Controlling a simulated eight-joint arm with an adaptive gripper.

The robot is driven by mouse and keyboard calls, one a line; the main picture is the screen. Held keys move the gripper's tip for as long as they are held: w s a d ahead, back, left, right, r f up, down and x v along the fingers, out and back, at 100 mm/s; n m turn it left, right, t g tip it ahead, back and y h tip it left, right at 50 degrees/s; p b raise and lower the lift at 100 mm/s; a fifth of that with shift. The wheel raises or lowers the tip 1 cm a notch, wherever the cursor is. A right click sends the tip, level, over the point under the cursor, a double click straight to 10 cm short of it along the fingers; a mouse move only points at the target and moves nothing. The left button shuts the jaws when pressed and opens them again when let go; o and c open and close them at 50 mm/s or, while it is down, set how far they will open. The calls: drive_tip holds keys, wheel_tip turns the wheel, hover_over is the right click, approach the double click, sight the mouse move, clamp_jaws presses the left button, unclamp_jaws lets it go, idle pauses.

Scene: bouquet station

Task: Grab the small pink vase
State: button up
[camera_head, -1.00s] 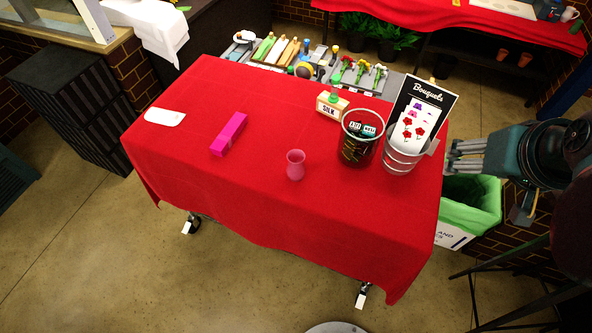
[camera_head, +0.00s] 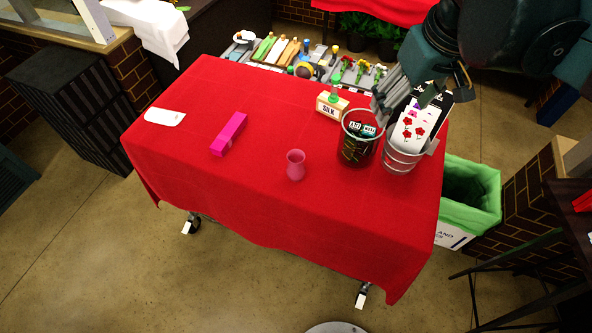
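The small pink vase (camera_head: 295,165) stands upright near the middle of the red-covered table (camera_head: 250,205). It has a flared rim and a rounded body, and nothing touches it. My gripper (camera_head: 408,108) is at the upper right, above or in front of the metal bucket with the Bouquets sign. It is well apart from the vase, to its right and farther back. Its fingers overlap the sign in the picture, and I cannot tell whether they are open or shut.
A wire basket (camera_head: 347,150) with dark tags and the metal bucket (camera_head: 400,160) stand right of the vase. A SILK box (camera_head: 332,104) is behind them. A magenta box (camera_head: 229,134) and a white card (camera_head: 164,117) lie left. The table front is clear.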

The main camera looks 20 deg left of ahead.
drive_tip(key=w+a+f+n+g, duration=0.15)
drive_tip(key=a+n, duration=0.25)
drive_tip(key=a, duration=0.8)
drive_tip(key=n+g+h, duration=0.1)
drive_tip(key=n+g, duration=0.1)
drive_tip(key=n, duration=0.1)
hover_over(297, 159)
drive_tip(key=s+d, duration=0.1)
drive_tip(key=s, duration=0.1)
wheel_tip(297, 159, down, 2)
drive_tip(key=f, duration=2.6)
drive_tip(key=shift+s+f, duration=0.2)
drive_tip(key=shift+f, duration=0.55)
drive_tip(key=shift+f, duration=0.1)
drive_tip(key=shift+f, duration=1.2)
drive_tip(key=shift+s+a+f, duration=0.15)
drive_tip(key=shift+f, duration=2.45)
drive_tip(key=shift+c, duration=0.3)
